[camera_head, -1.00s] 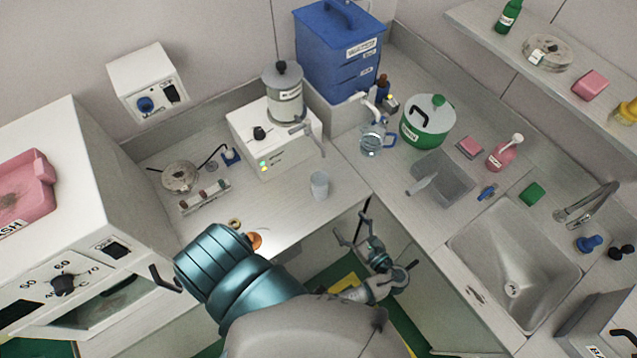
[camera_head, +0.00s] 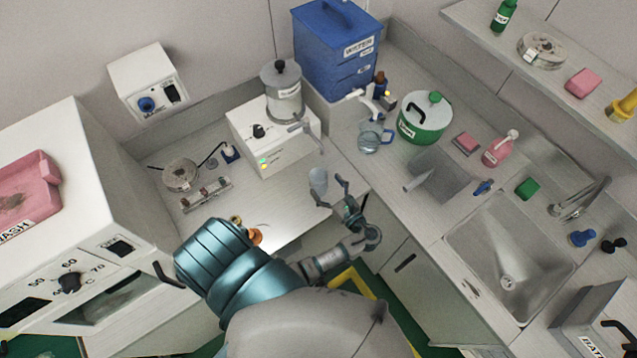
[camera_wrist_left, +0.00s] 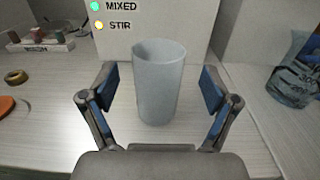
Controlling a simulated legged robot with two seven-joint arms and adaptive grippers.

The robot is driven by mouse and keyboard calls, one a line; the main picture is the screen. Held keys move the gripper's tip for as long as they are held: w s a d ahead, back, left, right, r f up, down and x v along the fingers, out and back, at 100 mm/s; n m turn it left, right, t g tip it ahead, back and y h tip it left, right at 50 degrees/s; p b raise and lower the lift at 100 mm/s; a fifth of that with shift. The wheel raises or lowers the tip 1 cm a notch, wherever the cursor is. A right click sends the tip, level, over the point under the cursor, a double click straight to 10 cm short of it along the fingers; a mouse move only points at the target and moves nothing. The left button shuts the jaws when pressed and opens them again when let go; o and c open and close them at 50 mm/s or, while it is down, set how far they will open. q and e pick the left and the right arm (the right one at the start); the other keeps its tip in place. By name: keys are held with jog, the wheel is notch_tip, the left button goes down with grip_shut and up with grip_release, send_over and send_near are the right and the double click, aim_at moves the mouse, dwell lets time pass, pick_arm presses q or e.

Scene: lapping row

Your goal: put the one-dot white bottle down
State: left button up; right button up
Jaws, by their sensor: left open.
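I make out no white bottle with one dot in either view. My left gripper (camera_head: 328,189) is open at the front edge of the counter, near a plain pale grey cup (camera_head: 318,179). In the left wrist view the cup (camera_wrist_left: 159,82) stands upright on the counter, between and beyond the spread fingers of the gripper (camera_wrist_left: 158,90). Gaps show on both sides, so the fingers do not grip it. My right gripper is not in view.
Behind the cup stands a white stirrer box (camera_head: 275,145) with a grey pot (camera_head: 283,92). A clear jug (camera_head: 371,137) and a green pot (camera_head: 423,118) stand to the right, with a sink (camera_head: 510,255) beyond. A small rack (camera_head: 207,194) lies to the left.

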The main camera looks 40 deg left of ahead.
pick_arm(q)
jog(key=shift+x, duration=1.95)
jog(key=shift+s+a, duration=0.1)
jog(key=c, duration=1.4)
jog(key=shift+r, duration=0.1)
